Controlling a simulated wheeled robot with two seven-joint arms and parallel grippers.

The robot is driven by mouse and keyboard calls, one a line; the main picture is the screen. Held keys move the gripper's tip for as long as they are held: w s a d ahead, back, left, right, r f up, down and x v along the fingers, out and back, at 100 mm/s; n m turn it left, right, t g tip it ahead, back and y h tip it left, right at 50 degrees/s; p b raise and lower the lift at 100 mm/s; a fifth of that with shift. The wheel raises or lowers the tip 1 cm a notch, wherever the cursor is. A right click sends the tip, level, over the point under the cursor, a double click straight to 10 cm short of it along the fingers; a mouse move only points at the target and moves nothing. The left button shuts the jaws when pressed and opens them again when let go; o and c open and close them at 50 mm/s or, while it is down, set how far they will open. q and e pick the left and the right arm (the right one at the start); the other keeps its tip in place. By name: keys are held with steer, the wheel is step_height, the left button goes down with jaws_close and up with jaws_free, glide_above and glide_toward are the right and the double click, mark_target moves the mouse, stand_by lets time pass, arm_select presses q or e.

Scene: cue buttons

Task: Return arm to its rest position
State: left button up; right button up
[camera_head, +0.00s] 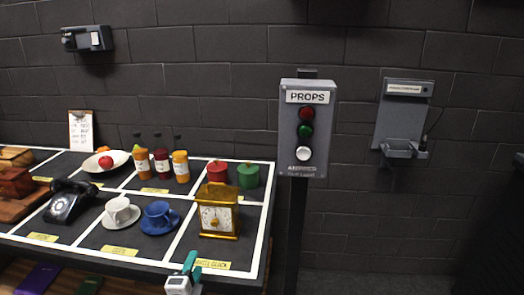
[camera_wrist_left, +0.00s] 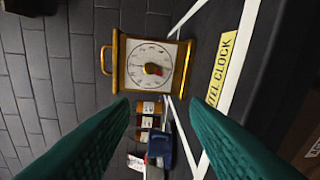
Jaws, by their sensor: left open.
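My left gripper (camera_head: 192,265) shows at the bottom of the head view, at the table's front edge, in front of the gold clock (camera_head: 218,215). Its two green fingers are apart in the left wrist view (camera_wrist_left: 160,112), with nothing held between them. The clock also shows in the left wrist view (camera_wrist_left: 150,68), beyond the fingertips and turned sideways by the camera. The gripper is apart from the clock. My right gripper is not in view.
The table (camera_head: 253,235) holds a blue cup (camera_head: 159,215), a white cup (camera_head: 118,210), a black telephone (camera_head: 69,202) and several bottles and jars. A PROPS button box (camera_head: 305,125) stands on a post right of the table. Floor at the right looks clear.

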arm_select(q)
steer(key=s+a+f+n+g+y, duration=0.25)
steer(key=s+f+n+g, duration=0.4)
steer(key=s+n, duration=0.4)
steer(key=s+d+f+n+g+h, duration=0.15)
steer(key=s+g, duration=0.25)
steer(key=s, duration=0.6)
steer(key=s+d+f+n+g+h, duration=0.1)
steer(key=s+d+n+g+h, duration=0.15)
steer(key=s, duration=0.65)
step_height(320, 180, down, 25)
steer(key=g, duration=0.2)
steer(key=s+a+f, duration=0.1)
steer(key=s+f, duration=0.7)
steer(key=s+a+f+g+p, duration=0.1)
steer(key=s+a+f, duration=0.1)
steer(key=s+f, duration=0.6)
steer(key=shift+s+a+m+y, duration=0.35)
steer(key=shift+s+y, duration=0.1)
steer(key=shift+s, duration=0.2)
